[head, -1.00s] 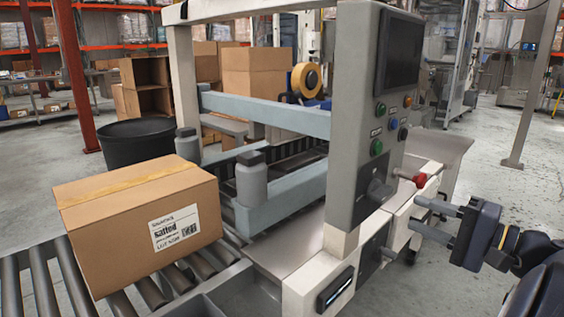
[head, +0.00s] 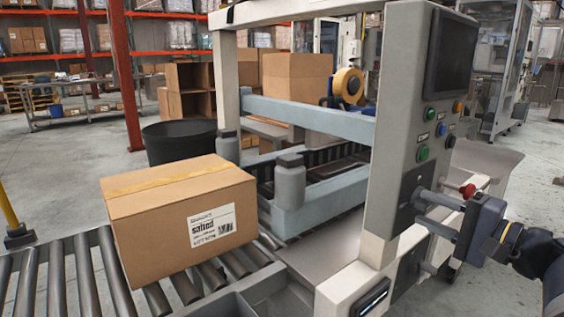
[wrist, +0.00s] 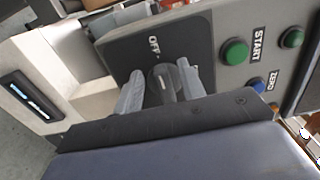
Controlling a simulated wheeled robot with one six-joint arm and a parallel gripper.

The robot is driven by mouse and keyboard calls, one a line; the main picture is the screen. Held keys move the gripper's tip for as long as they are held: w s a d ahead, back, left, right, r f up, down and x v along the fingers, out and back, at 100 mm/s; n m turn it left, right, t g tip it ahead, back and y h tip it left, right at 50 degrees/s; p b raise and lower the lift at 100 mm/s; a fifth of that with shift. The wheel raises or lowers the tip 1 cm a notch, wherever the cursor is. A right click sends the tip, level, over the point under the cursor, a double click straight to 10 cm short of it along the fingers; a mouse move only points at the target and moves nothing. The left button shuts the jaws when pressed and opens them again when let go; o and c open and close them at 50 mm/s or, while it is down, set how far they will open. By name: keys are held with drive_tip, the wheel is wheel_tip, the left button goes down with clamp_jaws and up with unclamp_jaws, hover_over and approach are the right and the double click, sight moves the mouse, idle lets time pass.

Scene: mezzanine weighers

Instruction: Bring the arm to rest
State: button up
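My gripper (head: 418,208) is at the right side of the weigher in the head view, its two fingers spread in front of the dark switch plate (head: 408,200). In the wrist view my gripper (wrist: 161,92) has one finger on each side of a dark rotary knob (wrist: 163,82) on a black plate marked OFF. The fingers look open, with the knob between them; whether they touch it I cannot tell.
A red knob (head: 467,190) sits close beside my gripper. Green START (wrist: 235,52) and blue ZERO (wrist: 258,88) buttons are near the switch. A carton (head: 175,225) stands on the rollers (head: 62,280).

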drive_tip(key=p+v, duration=0.2)
drive_tip(key=v, duration=0.9)
drive_tip(key=x, duration=0.7)
drive_tip(key=b+x, duration=0.1)
drive_tip(key=x, duration=0.3)
drive_tip(key=shift+w+a+r, duration=0.1)
drive_tip(key=shift+r, duration=0.2)
drive_tip(key=m+p, duration=0.3)
drive_tip(key=p, duration=0.1)
drive_tip(key=shift+r+m, duration=0.35)
drive_tip(key=shift+m, duration=0.05)
drive_tip(key=shift+d+m+p, duration=0.25)
drive_tip(key=shift+m+p, duration=0.95)
drive_tip(key=shift+p, duration=0.15)
